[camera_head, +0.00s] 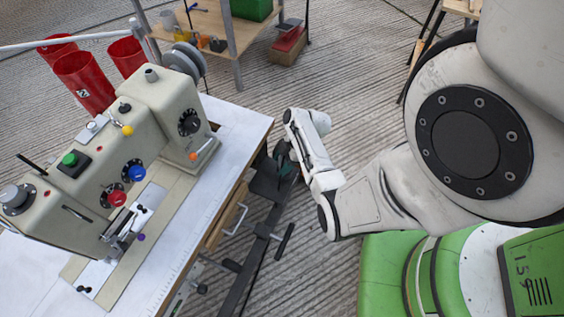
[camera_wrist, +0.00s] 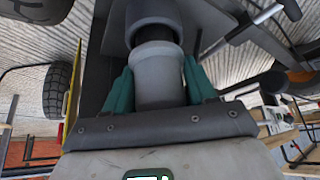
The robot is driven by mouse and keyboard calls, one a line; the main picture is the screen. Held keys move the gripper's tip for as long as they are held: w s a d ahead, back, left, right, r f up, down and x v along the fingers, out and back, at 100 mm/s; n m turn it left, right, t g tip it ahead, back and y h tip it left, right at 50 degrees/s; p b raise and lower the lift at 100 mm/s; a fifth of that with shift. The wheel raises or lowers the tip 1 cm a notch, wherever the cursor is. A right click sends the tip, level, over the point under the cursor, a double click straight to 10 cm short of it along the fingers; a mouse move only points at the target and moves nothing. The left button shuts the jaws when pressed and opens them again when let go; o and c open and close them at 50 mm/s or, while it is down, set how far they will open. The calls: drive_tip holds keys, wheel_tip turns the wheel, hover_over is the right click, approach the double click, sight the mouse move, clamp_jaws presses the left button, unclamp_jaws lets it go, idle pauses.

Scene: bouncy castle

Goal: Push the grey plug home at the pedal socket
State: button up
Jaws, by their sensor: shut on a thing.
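In the wrist view my gripper (camera_wrist: 158,68) has its two teal fingers closed on either side of the light grey plug (camera_wrist: 160,82). A darker grey round socket (camera_wrist: 152,14) lies straight ahead of the plug, roughly in line with it. A short black section (camera_wrist: 155,33) shows between the plug's grey body and the socket's rim, so the grey body stands a little apart from the rim. In the head view my gripper (camera_head: 284,160) is low beside the sewing machine table, at a dark pedal frame (camera_head: 270,185); the plug and socket are hidden there.
A beige sewing machine (camera_head: 130,150) with coloured knobs stands on a white table (camera_head: 185,235) left of my arm. Dark bars and levers of the frame (camera_head: 262,232) run below the table edge. Red bins (camera_head: 85,80) stand behind.

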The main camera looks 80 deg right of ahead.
drive_tip(key=shift+f+b, duration=0.4)
drive_tip(key=shift+f, duration=0.15)
drive_tip(key=o, duration=1.2)
drive_tip(key=p+v, duration=0.4)
drive_tip(key=v, duration=0.6)
drive_tip(key=shift+s+d+r, duration=0.1)
drive_tip(key=shift+s+r, duration=0.05)
drive_tip(key=shift+r, duration=0.15)
